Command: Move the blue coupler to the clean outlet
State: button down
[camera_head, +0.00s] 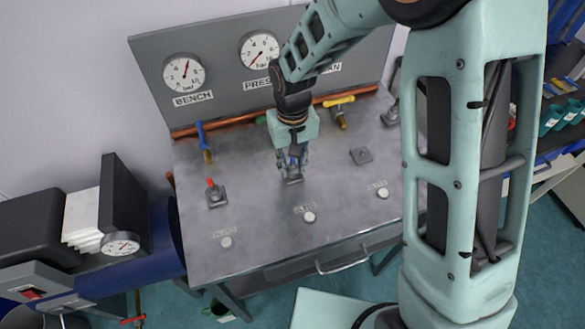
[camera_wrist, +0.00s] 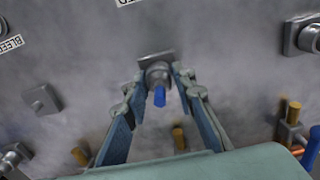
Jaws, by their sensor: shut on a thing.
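My gripper (camera_head: 292,166) points down at the middle outlet (camera_head: 293,181) of the grey bench top. In the wrist view its two fingers (camera_wrist: 157,80) stand on either side of the blue coupler (camera_wrist: 159,96), closed on it. The coupler is at the grey fitting of the middle outlet (camera_wrist: 155,60); whether it is still seated there I cannot tell. A bare square outlet (camera_head: 360,156) lies to the right, on the side of the partly hidden sign ending in "AN" (camera_head: 329,69). It also shows at the left of the wrist view (camera_wrist: 40,100).
The left outlet (camera_head: 215,193) carries a red-tipped fitting. A blue-handled valve (camera_head: 203,141) and a yellow-handled valve (camera_head: 339,108) stand along the copper pipe behind. Several bleed buttons (camera_head: 309,217) line the front. The surface between the middle and right outlets is clear.

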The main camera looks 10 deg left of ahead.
aim_at(293, 164)
jog(key=shift+r+p, duration=1.45)
jog(key=shift+r, duration=0.9)
jog(key=shift+d, duration=0.1)
